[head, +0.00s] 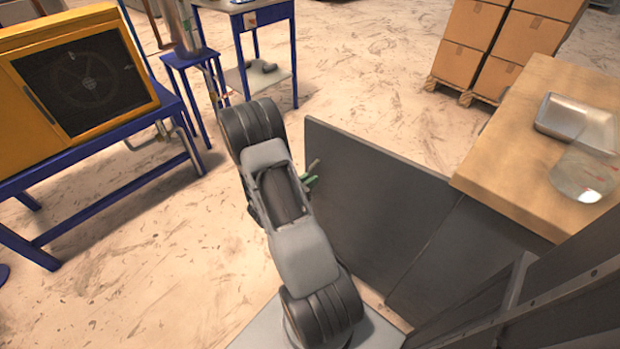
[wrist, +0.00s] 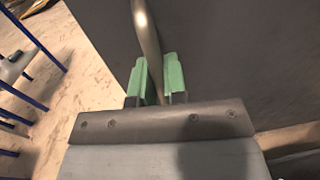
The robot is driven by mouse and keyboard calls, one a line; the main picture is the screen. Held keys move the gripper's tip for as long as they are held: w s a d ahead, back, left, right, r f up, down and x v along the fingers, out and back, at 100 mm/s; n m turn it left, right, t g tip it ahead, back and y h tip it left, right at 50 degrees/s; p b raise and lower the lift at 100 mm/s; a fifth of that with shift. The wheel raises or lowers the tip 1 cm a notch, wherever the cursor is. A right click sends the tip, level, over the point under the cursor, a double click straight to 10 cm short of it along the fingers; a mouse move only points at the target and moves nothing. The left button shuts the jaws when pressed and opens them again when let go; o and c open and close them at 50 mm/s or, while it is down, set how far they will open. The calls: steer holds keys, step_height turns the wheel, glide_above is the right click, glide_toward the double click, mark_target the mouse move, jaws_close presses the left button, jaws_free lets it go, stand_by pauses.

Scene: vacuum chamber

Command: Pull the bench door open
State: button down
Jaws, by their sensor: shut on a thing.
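The bench door (head: 375,205) is a dark grey panel that stands out at an angle from the wooden-topped bench (head: 530,135). It also fills much of the wrist view (wrist: 230,60). Its handle is a pale metal bar (wrist: 147,35), mostly hidden behind my arm in the head view, where a small end shows (head: 314,163). My gripper (wrist: 155,82) has green fingertips, one on each side of the bar, and is shut on it. In the head view only a bit of green fingertip shows (head: 309,181) beside the door.
A metal tray (head: 575,122) and a clear round dish (head: 583,178) sit on the bench top. A yellow cabinet with a dark window (head: 85,80) stands on a blue frame at left. Stacked cartons (head: 510,40) stand at the back right. Open floor lies between them.

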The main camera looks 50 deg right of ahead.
steer(key=shift+s, duration=0.15)
steer(key=c, duration=1.4)
jaws_free()
steer(key=shift+c, duration=0.2)
steer(key=shift+o, duration=1.2)
steer(key=w+a+p, duration=0.1)
steer(key=w+a, duration=0.1)
steer(key=a, duration=1.1)
steer(key=shift+a, duration=0.35)
